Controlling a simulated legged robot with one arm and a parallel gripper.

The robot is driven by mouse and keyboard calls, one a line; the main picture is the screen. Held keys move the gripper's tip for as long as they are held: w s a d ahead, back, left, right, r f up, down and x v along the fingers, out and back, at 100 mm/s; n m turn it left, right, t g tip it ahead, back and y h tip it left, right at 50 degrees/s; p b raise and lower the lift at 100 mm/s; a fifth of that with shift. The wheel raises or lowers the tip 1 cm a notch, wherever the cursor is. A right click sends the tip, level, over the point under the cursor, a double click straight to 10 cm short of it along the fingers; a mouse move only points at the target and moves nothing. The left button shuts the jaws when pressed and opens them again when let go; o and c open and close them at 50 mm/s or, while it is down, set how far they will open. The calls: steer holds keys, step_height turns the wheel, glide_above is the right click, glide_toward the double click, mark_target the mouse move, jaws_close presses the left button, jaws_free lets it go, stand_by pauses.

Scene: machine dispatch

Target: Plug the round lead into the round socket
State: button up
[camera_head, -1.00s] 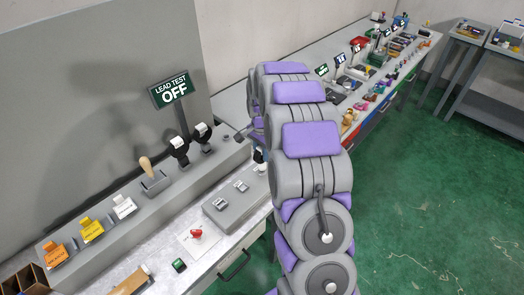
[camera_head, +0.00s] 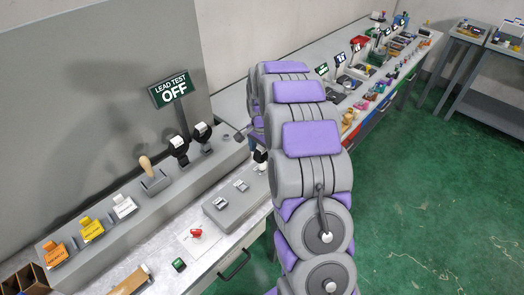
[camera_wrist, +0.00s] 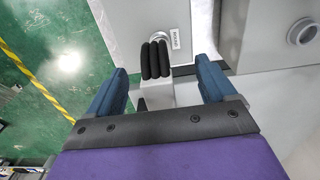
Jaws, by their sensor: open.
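My gripper (camera_wrist: 161,66) is open in the wrist view, with one blue finger on each side of a black ribbed grip (camera_wrist: 152,60). The grip stands on a grey piece beside a small white label (camera_wrist: 175,39), whose text is too small to read surely. It looks like a lead's handle, but its plug shape is hidden. The fingers show gaps to the grip on both sides. A round grey ring (camera_wrist: 303,31), like a round socket, sits at the upper right of the wrist view.
A sign reading LEAD TEST OFF (camera_head: 174,89) stands behind a grey ledge with a wooden-handled lever (camera_head: 146,165) and black round fixtures (camera_head: 179,148). A grey block (camera_head: 229,207) with two metal fittings and a red knob (camera_head: 196,233) are on the bench.

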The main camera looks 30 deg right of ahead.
steer(key=shift+r, duration=0.15)
steer(key=shift+r+p, duration=1.05)
steer(key=shift+r, duration=1.8)
steer(key=shift+s+a+r, duration=0.1)
steer(key=shift+a, duration=0.05)
steer(key=s+a+r+n+b, duration=0.1)
steer(key=s+a+r+n, duration=0.25)
steer(key=s+a, duration=0.35)
steer(key=s+a+r+n+b, duration=0.1)
steer(key=s+a+r+n, duration=0.25)
steer(key=s, duration=0.65)
steer(key=s+a+n+g+b, duration=0.1)
steer(key=s+a+n, duration=0.2)
steer(key=s, duration=0.8)
steer(key=s+a+n+b, duration=0.1)
steer(key=s+n, duration=0.3)
steer(key=s, duration=0.7)
steer(key=shift+s+a+f+g, duration=0.25)
steer(key=shift+s+a+g, duration=0.15)
steer(key=shift+a, duration=0.5)
